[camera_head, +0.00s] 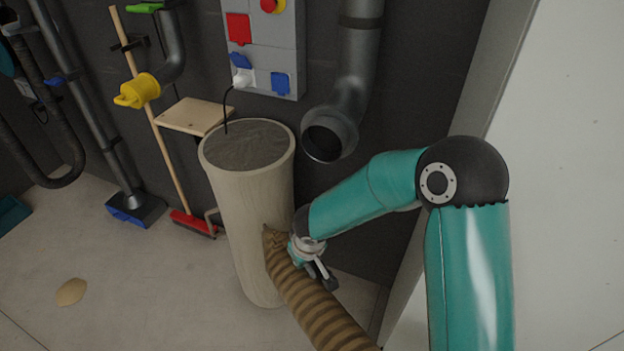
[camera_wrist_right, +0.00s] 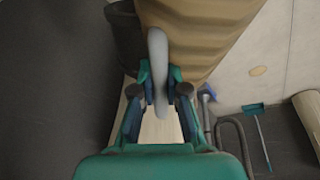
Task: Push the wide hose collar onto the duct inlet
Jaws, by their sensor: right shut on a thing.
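The duct inlet (camera_head: 330,135) is the open, round grey metal end of a bent pipe on the dark wall, with nothing on it. A thick brown ribbed hose (camera_head: 318,308) runs up from the bottom edge to my right gripper (camera_head: 318,270), well below the inlet. In the right wrist view, my right gripper (camera_wrist_right: 160,92) is shut on a slim grey curved part (camera_wrist_right: 158,60) beside a broad beige-brown ribbed surface (camera_wrist_right: 205,30). This grey part looks like part of the hose collar; the collar's opening is hidden. My left gripper is not in view.
A tall beige drum (camera_head: 248,200) with a grey top stands left of my right arm. A grey socket box (camera_head: 268,55) hangs on the wall above it. A broom (camera_head: 190,222) leans at left. A pale wall (camera_head: 565,150) bounds the right side.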

